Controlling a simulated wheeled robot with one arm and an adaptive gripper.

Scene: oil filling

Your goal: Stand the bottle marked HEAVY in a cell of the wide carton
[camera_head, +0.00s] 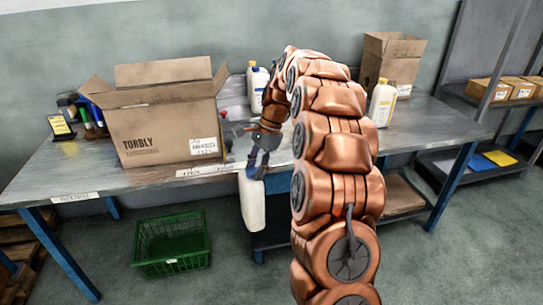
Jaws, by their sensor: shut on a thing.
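My gripper (252,171) is in front of the table's front edge, right of the wide carton. It is shut on the top of a white bottle (252,205), which hangs roughly upright below the tabletop level. No marking can be read on this bottle. The wide carton (160,136), a brown box printed TORBLY, stands on the left of the table with its flaps open. Its cells are hidden behind the front wall. Another white bottle (257,88) stands behind my arm, and one more (381,104) stands to the right; their labels are too small to read.
The grey table (440,118) has free room at its right. A narrower open carton (392,68) stands at the back right. Pens and a small sign (61,127) are at the far left. A green crate (172,246) sits on the floor below. Shelves with small boxes stand right.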

